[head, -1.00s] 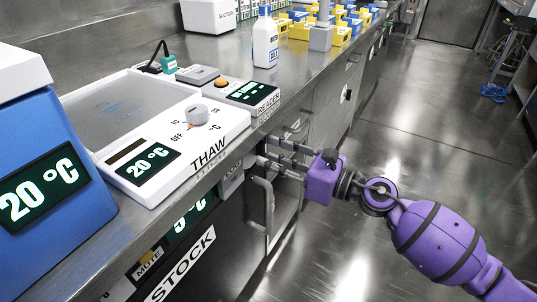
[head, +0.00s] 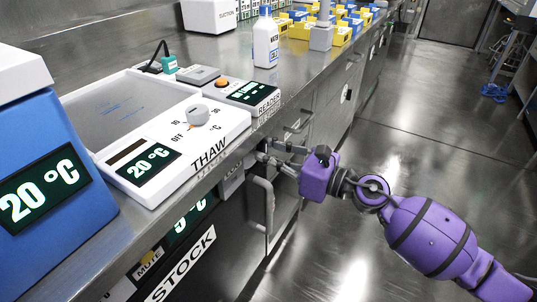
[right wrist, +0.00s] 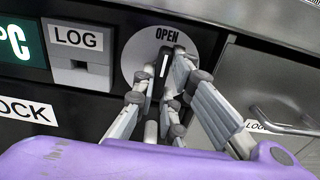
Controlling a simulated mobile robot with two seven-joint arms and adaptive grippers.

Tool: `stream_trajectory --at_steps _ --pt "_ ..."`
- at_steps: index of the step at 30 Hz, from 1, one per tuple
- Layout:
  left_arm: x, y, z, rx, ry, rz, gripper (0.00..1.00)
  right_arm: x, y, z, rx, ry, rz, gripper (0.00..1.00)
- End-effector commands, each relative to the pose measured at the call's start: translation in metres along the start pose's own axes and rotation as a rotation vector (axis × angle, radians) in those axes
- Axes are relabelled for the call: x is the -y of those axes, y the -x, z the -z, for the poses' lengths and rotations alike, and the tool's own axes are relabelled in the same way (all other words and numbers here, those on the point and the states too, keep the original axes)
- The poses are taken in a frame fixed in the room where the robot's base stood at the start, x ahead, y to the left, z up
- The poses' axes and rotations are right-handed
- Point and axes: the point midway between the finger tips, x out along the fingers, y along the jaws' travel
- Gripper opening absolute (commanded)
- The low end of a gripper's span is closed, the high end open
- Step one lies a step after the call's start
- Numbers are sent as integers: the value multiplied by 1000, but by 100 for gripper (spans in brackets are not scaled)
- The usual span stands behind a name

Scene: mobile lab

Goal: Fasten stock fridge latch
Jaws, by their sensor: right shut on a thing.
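The stock fridge (head: 225,245) is a black-fronted unit under the bench, with a STOCK label and a green display. In the right wrist view its latch (right wrist: 164,62) is a dark lever with a white line, on a round grey plate (right wrist: 134,62) marked OPEN at the top. The lever stands roughly upright, its white line pointing up near OPEN. My right gripper (head: 263,153) reaches the fridge front just under the bench edge. In the right wrist view its fingers (right wrist: 166,66) are shut on the latch lever and partly hide it. My left gripper is out of view.
A LOG slot (right wrist: 82,62) sits left of the latch. A vertical bar handle (head: 267,205) stands out below my right gripper. The THAW plate (head: 165,140) and a white bottle (head: 265,40) are on the bench (head: 330,62) above.

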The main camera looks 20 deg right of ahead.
Motion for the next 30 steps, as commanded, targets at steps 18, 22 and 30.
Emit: stream_trajectory --at_steps 18,22,30 --pt "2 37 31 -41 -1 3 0 0 0 -5 1 -421 0 0" --pt "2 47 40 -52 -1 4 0 -1 0 -4 1 -544 -1 0" --pt "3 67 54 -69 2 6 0 -1 0 -4 1 -802 -1 0"
